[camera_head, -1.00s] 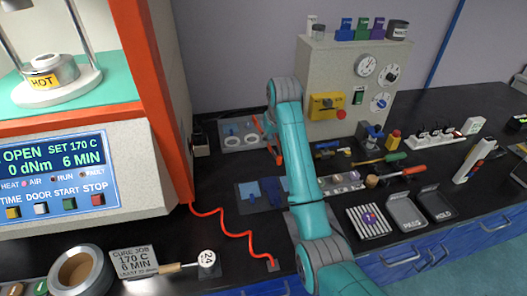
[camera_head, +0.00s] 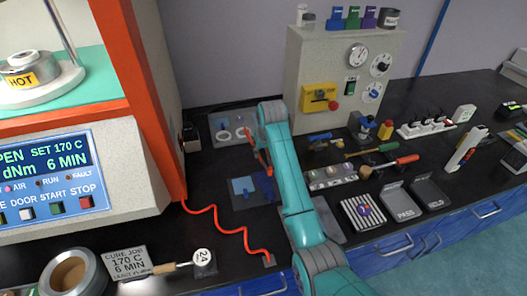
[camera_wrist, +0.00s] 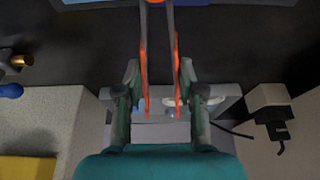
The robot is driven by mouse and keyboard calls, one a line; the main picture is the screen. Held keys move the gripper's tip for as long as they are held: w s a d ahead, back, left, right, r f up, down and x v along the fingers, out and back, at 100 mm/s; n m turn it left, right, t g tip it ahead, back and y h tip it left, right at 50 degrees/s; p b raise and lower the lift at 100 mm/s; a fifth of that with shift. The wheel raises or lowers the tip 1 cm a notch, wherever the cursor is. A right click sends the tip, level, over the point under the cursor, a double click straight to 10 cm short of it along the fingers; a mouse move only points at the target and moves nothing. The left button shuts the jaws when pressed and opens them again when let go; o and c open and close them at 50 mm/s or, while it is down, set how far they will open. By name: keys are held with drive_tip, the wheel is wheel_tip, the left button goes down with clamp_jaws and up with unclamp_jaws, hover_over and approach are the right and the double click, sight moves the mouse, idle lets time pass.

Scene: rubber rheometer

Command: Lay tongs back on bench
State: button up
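The tongs (camera_wrist: 173,45), with grey arms and orange parts, run up the middle of the wrist view between my two fingers. My gripper (camera_wrist: 160,76) appears shut on the tongs, with a finger along each side. In the head view the orange of the tongs (camera_head: 262,159) shows beside the end of my arm, and my fingers are mostly hidden. The black bench (camera_head: 215,170) lies below; the height of the tongs over it is hard to tell.
A grey tray with round white pieces (camera_head: 213,134) lies by my gripper. A blue mat (camera_head: 243,187) lies nearer the front. A beige cabinet with gauges (camera_head: 318,75) stands to the right and the orange-framed machine (camera_head: 135,90) to the left.

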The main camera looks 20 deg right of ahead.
drive_tip(key=shift+f, duration=0.35)
drive_tip(key=o, duration=0.5)
drive_tip(key=shift+r, duration=0.5)
drive_tip(key=v, duration=1.1)
drive_tip(key=shift+s+r, duration=0.2)
drive_tip(key=shift+r, duration=0.15)
